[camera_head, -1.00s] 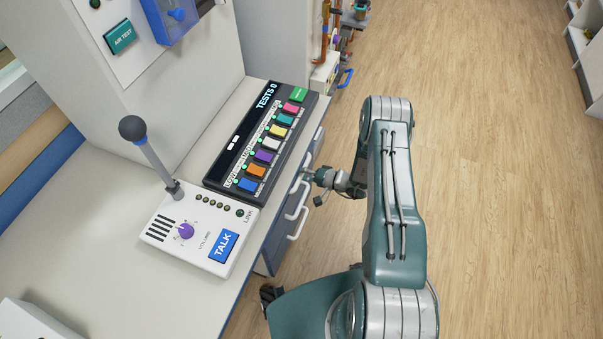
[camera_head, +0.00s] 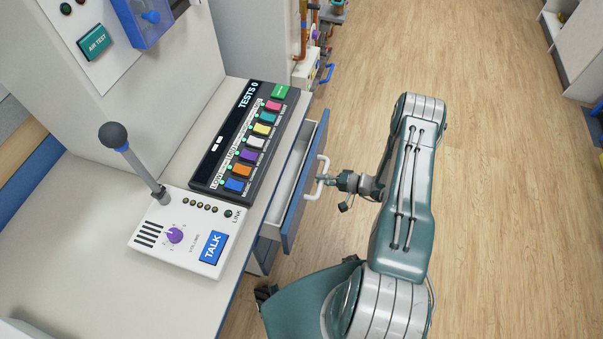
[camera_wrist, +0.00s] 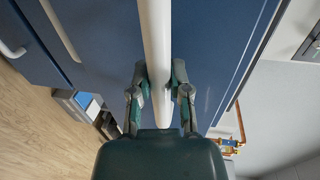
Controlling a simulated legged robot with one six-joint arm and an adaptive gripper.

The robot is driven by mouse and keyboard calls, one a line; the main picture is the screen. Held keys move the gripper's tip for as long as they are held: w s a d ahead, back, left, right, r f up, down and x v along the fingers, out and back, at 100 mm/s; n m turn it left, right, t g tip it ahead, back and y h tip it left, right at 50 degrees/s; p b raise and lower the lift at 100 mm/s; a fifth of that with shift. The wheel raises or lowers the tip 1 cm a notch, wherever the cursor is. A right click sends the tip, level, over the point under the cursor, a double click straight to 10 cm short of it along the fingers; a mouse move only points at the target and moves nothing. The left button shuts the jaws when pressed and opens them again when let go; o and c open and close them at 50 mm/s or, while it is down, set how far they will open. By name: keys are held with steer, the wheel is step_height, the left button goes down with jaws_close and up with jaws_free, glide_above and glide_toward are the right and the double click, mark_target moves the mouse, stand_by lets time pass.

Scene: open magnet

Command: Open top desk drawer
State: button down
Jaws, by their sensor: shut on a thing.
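The top desk drawer (camera_head: 305,188) has a blue front and is pulled partway out from under the desk top. Its pale inside shows in the head view. My gripper (camera_head: 335,181) is at the white bar handle (camera_head: 321,174) on the drawer front. In the wrist view, the fingers of my gripper (camera_wrist: 160,90) sit on both sides of the white handle (camera_wrist: 156,45), shut on it. The blue drawer front (camera_wrist: 215,50) lies right behind the handle.
The desk top (camera_head: 80,215) carries a button panel (camera_head: 248,140) and a white talk box (camera_head: 190,230) with a microphone. Another handle (camera_wrist: 12,48) shows at the left in the wrist view. Open wooden floor (camera_head: 500,200) lies to the right.

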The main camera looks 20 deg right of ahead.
steer(key=f+v, duration=0.2)
steer(key=v, duration=1)
steer(key=s+f+v, duration=0.1)
steer(key=f+v, duration=0.1)
steer(key=v, duration=1)
steer(key=shift+d+f, duration=0.25)
steer(key=shift+f, duration=0.3)
steer(key=c, duration=0.6)
jaws_free()
steer(key=shift+o, duration=0.2)
steer(key=shift+w+d, duration=0.1)
steer(key=shift+r, duration=0.1)
steer(key=v, duration=1.2)
